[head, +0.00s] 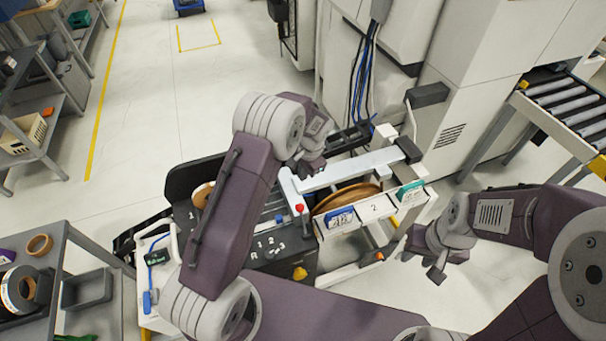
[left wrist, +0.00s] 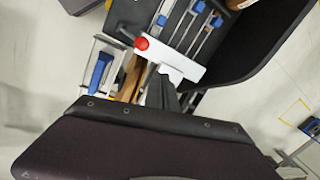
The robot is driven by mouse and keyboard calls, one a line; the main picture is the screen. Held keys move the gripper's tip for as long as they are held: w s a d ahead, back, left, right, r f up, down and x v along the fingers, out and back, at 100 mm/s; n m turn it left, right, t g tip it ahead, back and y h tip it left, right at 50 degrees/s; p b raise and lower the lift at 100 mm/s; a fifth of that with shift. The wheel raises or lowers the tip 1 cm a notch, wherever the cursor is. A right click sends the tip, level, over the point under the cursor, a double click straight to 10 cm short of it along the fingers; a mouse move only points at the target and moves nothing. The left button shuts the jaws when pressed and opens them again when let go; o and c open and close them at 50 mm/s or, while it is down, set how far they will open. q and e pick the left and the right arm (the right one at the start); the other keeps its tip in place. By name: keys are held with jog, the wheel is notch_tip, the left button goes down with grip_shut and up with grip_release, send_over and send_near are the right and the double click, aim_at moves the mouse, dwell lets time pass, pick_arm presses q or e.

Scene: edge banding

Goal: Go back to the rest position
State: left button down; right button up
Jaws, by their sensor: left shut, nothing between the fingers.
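My left gripper (head: 312,168) is over the edge-banding machine, partly hidden behind its own wrist. Its grey fingers (left wrist: 165,92) are shut and empty in the left wrist view, close to the machine's white bracket (left wrist: 178,66) with the red knob (left wrist: 141,43). I cannot tell whether they touch it. My right gripper (head: 422,266) hangs at the right of the machine, with its dark fingers apart and nothing between them.
The machine's white beam (head: 350,170) and the brown band coil (head: 345,198) lie close to my left gripper. A grey cart (head: 50,240) with tape rolls stands at the left. A roller conveyor (head: 565,105) stands at the right.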

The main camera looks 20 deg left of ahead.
pick_arm(q)
jog(key=s+a+f+n+h+b, duration=0.1)
jog(key=s+n+b, duration=0.3)
jog(key=s, duration=0.7)
jog(key=s+a+f+n+h+b, duration=0.1)
jog(key=s+f+n+b, duration=0.1)
jog(key=s+n+b, duration=0.2)
jog(key=s+b, duration=0.3)
jog(key=s, duration=0.4)
jog(key=shift+s+a+f+b, duration=0.15)
jog(key=shift+a+f+b, duration=0.1)
jog(key=shift+b, duration=0.05)
jog(key=shift+s, duration=0.15)
